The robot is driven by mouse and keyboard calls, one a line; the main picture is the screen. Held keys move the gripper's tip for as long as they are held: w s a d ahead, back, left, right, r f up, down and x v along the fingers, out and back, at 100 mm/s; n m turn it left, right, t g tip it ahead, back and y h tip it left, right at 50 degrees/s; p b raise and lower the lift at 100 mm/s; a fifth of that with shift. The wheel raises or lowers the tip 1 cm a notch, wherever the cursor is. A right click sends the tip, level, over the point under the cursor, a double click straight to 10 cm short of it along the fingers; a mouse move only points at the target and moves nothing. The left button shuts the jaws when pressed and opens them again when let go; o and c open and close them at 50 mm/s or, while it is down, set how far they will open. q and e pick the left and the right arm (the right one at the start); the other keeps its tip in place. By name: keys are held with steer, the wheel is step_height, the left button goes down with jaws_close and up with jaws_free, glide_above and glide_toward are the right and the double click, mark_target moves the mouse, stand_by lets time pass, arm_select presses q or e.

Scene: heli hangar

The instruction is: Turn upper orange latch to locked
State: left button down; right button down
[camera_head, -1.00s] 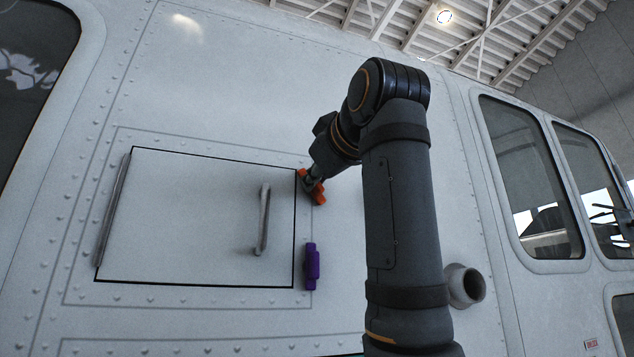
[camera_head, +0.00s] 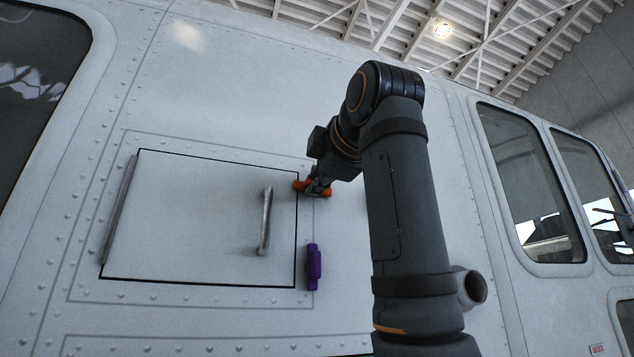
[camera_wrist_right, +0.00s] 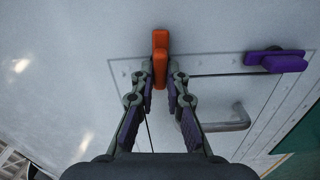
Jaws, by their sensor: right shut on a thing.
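The upper orange latch (camera_head: 299,186) sits at the upper right corner of the closed hatch panel (camera_head: 190,225). In the head view it lies nearly horizontal, its left end over the panel's edge. My right gripper (camera_head: 317,188) is shut on it. In the right wrist view the orange latch (camera_wrist_right: 160,58) stands between the fingertips of my right gripper (camera_wrist_right: 160,80). Part of the latch is hidden behind the fingers. My left gripper is not in view.
A purple latch (camera_head: 314,267) sits upright beside the panel's lower right edge. A metal handle (camera_head: 266,220) sticks out from the panel. A round pipe stub (camera_head: 472,288) juts out right of my arm. The hull left of the panel is clear.

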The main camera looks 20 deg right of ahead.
steer(key=shift+f+n, duration=0.1)
steer(key=shift+n, duration=0.5)
steer(key=c, duration=1.4)
jaws_free()
steer(key=shift+o, duration=0.2)
steer(key=s, duration=1.2)
steer(key=shift+d, duration=0.2)
steer(key=shift+w, duration=0.1)
